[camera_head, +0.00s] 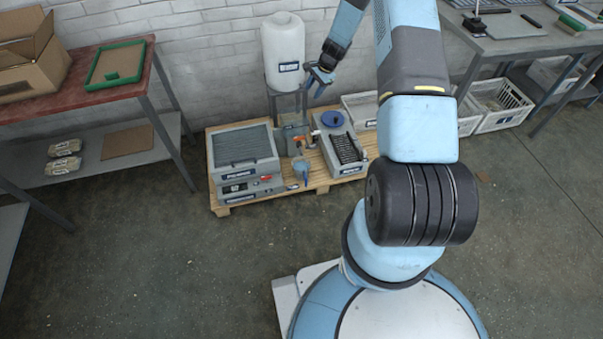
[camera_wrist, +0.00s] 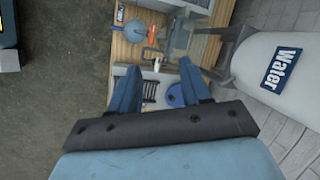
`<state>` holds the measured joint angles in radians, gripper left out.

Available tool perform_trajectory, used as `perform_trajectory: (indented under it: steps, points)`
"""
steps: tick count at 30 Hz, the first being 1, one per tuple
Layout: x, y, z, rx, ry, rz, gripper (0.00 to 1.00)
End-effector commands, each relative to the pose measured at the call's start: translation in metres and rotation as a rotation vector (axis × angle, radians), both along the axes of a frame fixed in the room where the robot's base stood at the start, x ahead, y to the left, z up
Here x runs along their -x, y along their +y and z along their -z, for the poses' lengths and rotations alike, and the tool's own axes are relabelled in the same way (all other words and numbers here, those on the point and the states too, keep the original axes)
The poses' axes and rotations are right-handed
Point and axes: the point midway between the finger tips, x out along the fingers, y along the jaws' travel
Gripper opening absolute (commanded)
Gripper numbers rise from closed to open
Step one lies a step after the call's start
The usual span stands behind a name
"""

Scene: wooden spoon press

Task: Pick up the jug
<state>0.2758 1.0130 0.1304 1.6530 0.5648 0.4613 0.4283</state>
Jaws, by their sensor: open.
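A small light-blue vessel (camera_head: 301,166), which looks like the jug, stands at the front middle of the wooden pallet (camera_head: 258,203), between two grey machines. It also shows at the top of the wrist view (camera_wrist: 133,29), beyond my fingertips. My gripper (camera_head: 318,85) is open and empty, above the back of the pallet beside the white water tank (camera_head: 284,48). Its two blue fingers (camera_wrist: 158,72) show apart in the wrist view, with nothing between them but the scene below. The gripper is clear of the jug. The jug's handle is too small to make out surely.
A grey ribbed machine (camera_head: 243,150) stands left of the jug; a machine with a blue disc (camera_head: 332,119) stands right. The tank, labelled "Water" (camera_wrist: 282,70), is close to my gripper. White crates (camera_head: 500,103) stand right. The floor in front is clear.

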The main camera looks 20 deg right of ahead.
Motion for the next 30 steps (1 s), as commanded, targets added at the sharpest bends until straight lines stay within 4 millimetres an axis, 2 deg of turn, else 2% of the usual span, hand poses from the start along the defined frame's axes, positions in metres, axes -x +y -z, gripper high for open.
perform_trajectory:
  steps: [1, 11, 18, 21, 24, 27, 30]
  points:
    - [0.002, -0.002, 0.026, -0.012, 0.02, 0.03, 0.48]
    - [0.024, -0.011, 0.17, -0.069, 0.124, 0.231, 0.48]
    - [0.06, -0.011, 0.274, -0.1, 0.204, 0.383, 0.48]
    - [0.078, -0.009, 0.313, -0.109, 0.236, 0.441, 0.48]
    - [0.094, -0.007, 0.343, -0.116, 0.261, 0.489, 0.48]
    - [0.105, -0.006, 0.365, -0.12, 0.278, 0.525, 0.48]
    - [0.113, -0.005, 0.377, -0.123, 0.29, 0.546, 0.48]
